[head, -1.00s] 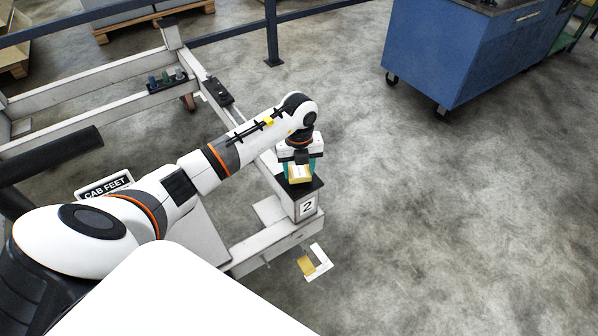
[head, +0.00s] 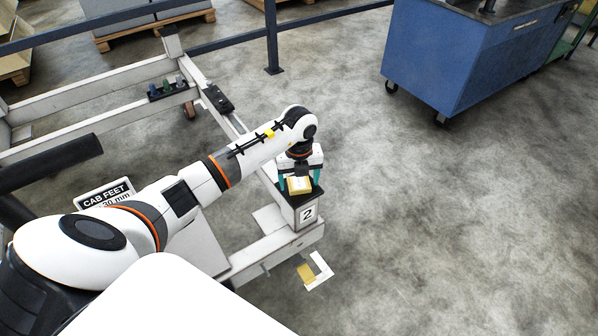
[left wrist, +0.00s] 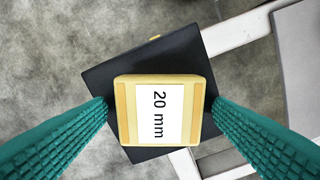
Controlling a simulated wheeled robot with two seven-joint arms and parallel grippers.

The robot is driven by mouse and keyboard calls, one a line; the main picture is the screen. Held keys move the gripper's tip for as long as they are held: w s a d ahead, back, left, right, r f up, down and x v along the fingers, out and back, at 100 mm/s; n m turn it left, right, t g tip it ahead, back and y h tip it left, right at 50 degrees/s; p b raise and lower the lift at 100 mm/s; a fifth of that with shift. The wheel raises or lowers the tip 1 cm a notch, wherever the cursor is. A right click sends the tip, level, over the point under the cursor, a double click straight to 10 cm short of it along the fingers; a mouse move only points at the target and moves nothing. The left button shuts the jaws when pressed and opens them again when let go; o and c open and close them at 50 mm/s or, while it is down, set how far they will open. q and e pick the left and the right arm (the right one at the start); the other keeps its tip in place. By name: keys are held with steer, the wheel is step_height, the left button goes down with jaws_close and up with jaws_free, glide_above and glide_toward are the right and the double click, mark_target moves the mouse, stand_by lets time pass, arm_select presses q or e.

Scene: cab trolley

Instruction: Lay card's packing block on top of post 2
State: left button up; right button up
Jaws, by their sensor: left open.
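Post 2 (head: 307,214) is a white post with a black top pad and a "2" label on its side. A yellow packing block (head: 299,185) with a white label lies on the black top. In the left wrist view the block (left wrist: 159,109) reads "20 mm" and lies on the black pad (left wrist: 104,78), turned a little relative to it. My left gripper (head: 299,181) is over the post, its teal fingers open on either side of the block, with gaps between. The card (head: 103,194) on the trolley reads "CAB FEET" and "20 mm", its lower part partly hidden by my arm. My right gripper is not in view.
The white trolley frame (head: 95,70) runs along the left, with a small black holder (head: 167,88) on it. A white and yellow floor marking (head: 316,271) lies below post 2. A blue wheeled cabinet (head: 450,65) stands at upper right. The floor between is clear.

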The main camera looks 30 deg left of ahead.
mark_target(299, 183)
arm_select(q)
step_height(299, 183, up, 12)
steer(key=p, duration=0.2)
steer(key=s+d+m+t+h, duration=0.25)
steer(key=d+h, duration=0.75)
steer(key=d, duration=1)
steer(key=d+r+n+t+h, duration=0.5)
steer(key=d+r+t+h, duration=0.15)
steer(key=r+t, duration=0.2)
steer(key=a+f+n+t+y, duration=0.4)
steer(key=a+f+n+y, duration=1.15)
steer(key=f+n, duration=0.35)
steer(key=s+d+f+n+g, duration=0.1)
steer(key=s+f+n+g, duration=0.2)
steer(key=s+f+g, duration=0.9)
steer(key=s+f, duration=0.8)
steer(key=s, duration=0.4)
steer(key=shift+y, duration=0.4)
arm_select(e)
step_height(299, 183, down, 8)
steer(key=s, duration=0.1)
